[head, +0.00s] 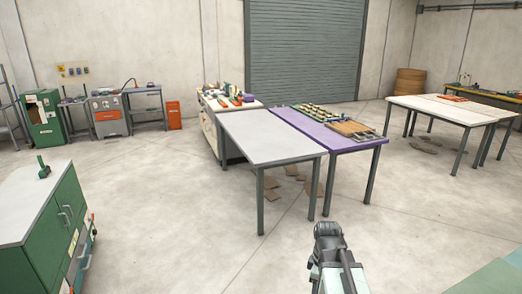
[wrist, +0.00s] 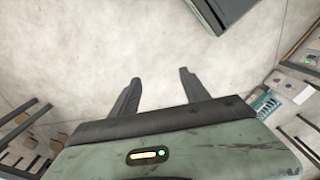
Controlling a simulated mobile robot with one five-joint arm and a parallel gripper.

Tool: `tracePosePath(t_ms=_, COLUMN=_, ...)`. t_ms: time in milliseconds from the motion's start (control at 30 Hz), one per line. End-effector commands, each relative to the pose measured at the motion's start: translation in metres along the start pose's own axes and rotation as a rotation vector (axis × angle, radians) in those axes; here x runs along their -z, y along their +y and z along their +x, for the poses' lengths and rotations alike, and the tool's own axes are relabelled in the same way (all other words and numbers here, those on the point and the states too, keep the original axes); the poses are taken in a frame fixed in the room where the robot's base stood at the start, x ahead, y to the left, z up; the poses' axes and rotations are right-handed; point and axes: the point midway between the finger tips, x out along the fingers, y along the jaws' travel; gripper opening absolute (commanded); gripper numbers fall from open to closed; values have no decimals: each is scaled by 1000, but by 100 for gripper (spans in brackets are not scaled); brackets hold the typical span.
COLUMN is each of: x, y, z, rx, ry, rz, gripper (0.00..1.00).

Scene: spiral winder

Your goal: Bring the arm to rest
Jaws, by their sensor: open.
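My gripper (wrist: 160,92) shows in the wrist view with its two dark fingers spread apart and nothing between them. Pale concrete floor lies beyond the fingertips. In the head view my arm (head: 332,258) rises at the bottom, right of the middle, over bare floor. It is apart from the tables. The gripper's fingers cannot be made out in the head view.
A grey-topped table (head: 262,137) and a purple table (head: 365,141) with parts and a tray stand ahead. A green cabinet (head: 60,225) is at left. White tables (head: 450,108) stand at right. A roller door (head: 305,50) is behind. Floor around my arm is clear.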

Motion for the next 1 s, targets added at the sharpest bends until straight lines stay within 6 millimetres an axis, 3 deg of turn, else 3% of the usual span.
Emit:
tracePosePath(t_ms=33, x=24, y=-20, z=6, rx=0, ry=0, rz=57, gripper=54)
tracePosePath(t_ms=133, x=47, y=-43, z=7, rx=0, ry=0, rz=242, gripper=54)
tracePosePath(t_ms=400, x=45, y=-54, z=6, rx=0, ry=0, rz=829, gripper=54)
tracePosePath(t_ms=500, x=45, y=-53, z=6, rx=0, ry=0, rz=960, gripper=54)
tracePosePath(t_ms=800, x=45, y=-52, z=6, rx=0, ry=0, rz=1016, gripper=54)
tracePosePath(t_ms=900, x=45, y=-52, z=6, rx=0, ry=0, rz=1016, gripper=36)
tracePosePath(t_ms=1000, x=45, y=-52, z=6, rx=0, ry=0, rz=1015, gripper=36)
